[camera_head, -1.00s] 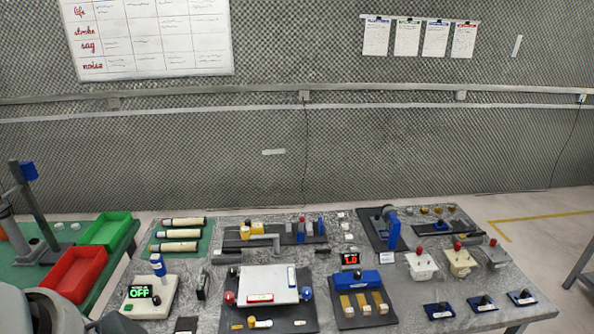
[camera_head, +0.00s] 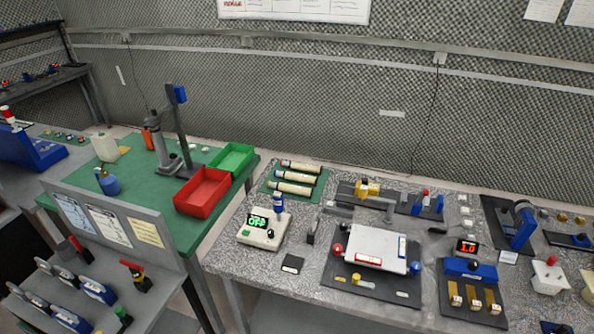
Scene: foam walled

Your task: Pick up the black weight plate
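I cannot clearly single out a black weight plate. A small dark square block (camera_head: 292,263) lies on the speckled grey table (camera_head: 240,281), in front of the white box with a green "OFF" display (camera_head: 262,229). Its details are too small to tell whether it is the weight plate. A white plate on a black base (camera_head: 368,247) with red and blue knobs stands to its right. Neither of my grippers is in view.
A green-topped table (camera_head: 160,216) at the left holds a red bin (camera_head: 203,192), a green bin (camera_head: 235,159) and a grey column stand (camera_head: 178,135). A grey rack (camera_head: 110,235) with tools stands at front left. A blue fixture (camera_head: 470,270) sits at the right.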

